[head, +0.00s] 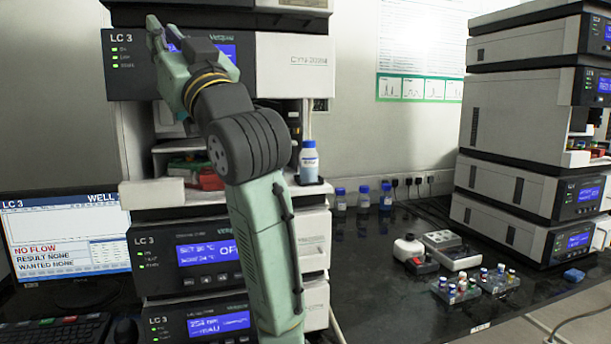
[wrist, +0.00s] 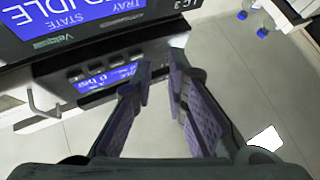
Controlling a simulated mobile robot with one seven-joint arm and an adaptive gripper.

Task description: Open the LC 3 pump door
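The LC 3 stack stands left of centre in the head view. My gripper (head: 163,28) is in front of that dark front and partly covers the screen. In the wrist view my gripper (wrist: 159,70) has its two fingers apart with nothing between them. Beyond the fingers is a dark front with a blue screen (wrist: 110,75) and a bent handle (wrist: 44,106) at its left. I cannot tell which module is the pump.
A capped bottle (head: 309,163) stands in the stack's recess. A monitor (head: 65,235) reads NO FLOW at left. A second stack (head: 520,125) stands at right. Vial racks (head: 457,289) and small devices (head: 409,248) are on the dark bench.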

